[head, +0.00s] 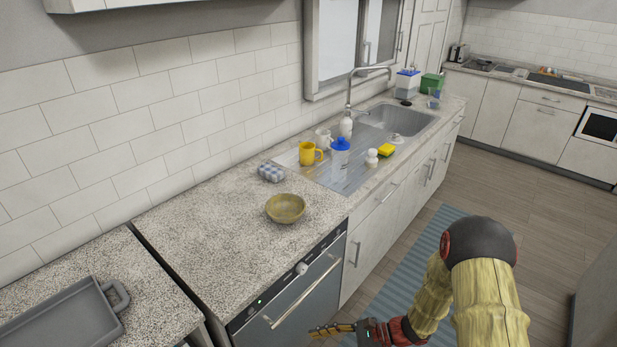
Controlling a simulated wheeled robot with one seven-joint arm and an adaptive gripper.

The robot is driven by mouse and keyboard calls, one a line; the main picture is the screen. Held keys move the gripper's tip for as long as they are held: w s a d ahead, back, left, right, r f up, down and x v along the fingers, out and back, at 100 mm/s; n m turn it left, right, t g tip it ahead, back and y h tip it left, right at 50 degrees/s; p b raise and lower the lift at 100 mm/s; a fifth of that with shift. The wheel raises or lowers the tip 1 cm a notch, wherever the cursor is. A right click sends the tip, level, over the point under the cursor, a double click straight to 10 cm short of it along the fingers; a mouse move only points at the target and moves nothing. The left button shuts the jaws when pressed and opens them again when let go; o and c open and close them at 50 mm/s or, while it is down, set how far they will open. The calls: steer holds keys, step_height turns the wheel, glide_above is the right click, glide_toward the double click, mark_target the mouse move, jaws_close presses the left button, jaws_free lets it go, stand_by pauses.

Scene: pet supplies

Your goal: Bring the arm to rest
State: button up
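My arm shows at the lower right of the head view, with yellow links and a dark, red-ringed joint. My gripper (330,330) is at the bottom edge, pointing left, in front of the dishwasher and below the counter top. Its fingers show edge-on and small, so I cannot tell whether they are open or shut. I see nothing held in them. The gripper looks apart from the counter and everything on it.
The counter (190,246) holds a bowl (286,208), an egg carton (271,172), a yellow mug (308,153), a blue-lidded cup (340,151) and a yellow sponge (386,151). A grey tray (62,323) lies at lower left. The dishwasher handle (303,291) juts out near my gripper.

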steer(key=s+d+r+n+g+h, duration=0.1)
steer(key=s+d+r+n+h, duration=0.5)
steer(key=r, duration=0.3)
steer(key=s+d+r+n+g+h, duration=0.1)
steer(key=s+d+r+n+h, duration=0.45)
steer(key=r+n, duration=0.2)
steer(key=s+d+r+n+t+h, duration=0.1)
steer(key=d+r+n+t, duration=0.1)
steer(key=r, duration=0.7)
steer(key=s+d+r+n+t+h, duration=0.1)
steer(key=s+d+r+t, duration=0.1)
steer(key=r+t, duration=0.3)
step_height(320, 180, up, 4)
steer(key=shift+s+r+n+t, duration=0.25)
steer(key=shift+s+n+t, duration=0.05)
steer(key=shift+n, duration=0.05)
steer(key=shift+h, duration=0.25)
steer(key=shift+c, duration=0.2)
